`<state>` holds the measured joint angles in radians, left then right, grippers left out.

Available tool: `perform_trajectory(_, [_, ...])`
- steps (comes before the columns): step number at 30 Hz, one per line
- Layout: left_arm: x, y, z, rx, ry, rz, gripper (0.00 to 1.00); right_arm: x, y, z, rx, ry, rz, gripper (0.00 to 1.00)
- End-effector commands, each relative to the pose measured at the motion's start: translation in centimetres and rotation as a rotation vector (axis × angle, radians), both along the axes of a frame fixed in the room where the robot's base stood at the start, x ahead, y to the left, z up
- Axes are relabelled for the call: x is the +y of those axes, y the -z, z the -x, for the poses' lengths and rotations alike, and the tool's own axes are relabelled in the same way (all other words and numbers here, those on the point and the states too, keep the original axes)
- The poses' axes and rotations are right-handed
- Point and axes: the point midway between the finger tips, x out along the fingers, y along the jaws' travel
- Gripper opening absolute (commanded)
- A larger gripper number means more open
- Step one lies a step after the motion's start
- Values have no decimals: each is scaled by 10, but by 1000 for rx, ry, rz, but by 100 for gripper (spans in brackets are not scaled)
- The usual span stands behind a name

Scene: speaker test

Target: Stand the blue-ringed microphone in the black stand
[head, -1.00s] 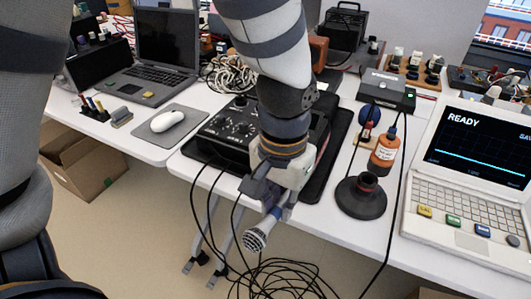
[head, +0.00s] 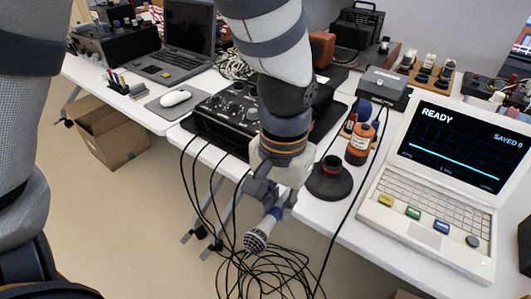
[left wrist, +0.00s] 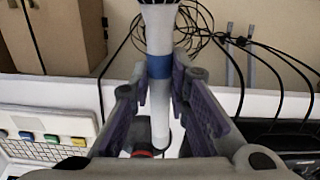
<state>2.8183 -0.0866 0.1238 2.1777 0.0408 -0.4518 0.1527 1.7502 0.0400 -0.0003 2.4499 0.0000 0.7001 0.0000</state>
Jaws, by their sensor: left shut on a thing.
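My left gripper (head: 268,196) is shut on the microphone (head: 258,236), just off the table's front edge. The microphone has a dark mesh head that points down and toward me in the head view. In the left wrist view its pale body (left wrist: 159,100) with a blue ring (left wrist: 159,67) lies between the finger pads (left wrist: 160,88). The black stand (head: 328,181), a round base with a short holder with a reddish top, is on the table just right of the gripper. It is partly hidden behind the gripper in the left wrist view. My right gripper is not in view.
A black mixer (head: 222,120) stands left of the gripper. An orange bottle (head: 360,144) is behind the stand, and a white laptop (head: 430,205) reading READY is to the right. Black cables (head: 265,272) hang over the edge and coil below. A cable runs past the stand's right side.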

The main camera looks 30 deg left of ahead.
Motion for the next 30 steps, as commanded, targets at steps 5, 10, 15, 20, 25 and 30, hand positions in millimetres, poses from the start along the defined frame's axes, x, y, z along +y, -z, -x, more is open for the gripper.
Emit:
perform_trajectory(5, [-34, 0, -11, 151, -247, 23, 0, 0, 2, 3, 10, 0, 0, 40])
perform_trajectory(10, [-67, -8, -26, 392, -579, 140, 0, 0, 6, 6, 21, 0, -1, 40])
perform_trajectory(15, [-91, -34, -56, 692, -960, 421, 0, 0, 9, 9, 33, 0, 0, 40])
perform_trajectory(20, [-93, -62, -88, 872, -1196, 731, 0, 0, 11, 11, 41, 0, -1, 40])
perform_trajectory(25, [-70, -97, -136, 975, -1375, 1127, 0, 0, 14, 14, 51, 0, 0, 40])
perform_trajectory(30, [-33, -124, -172, 979, -1440, 1384, 0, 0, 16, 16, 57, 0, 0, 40])
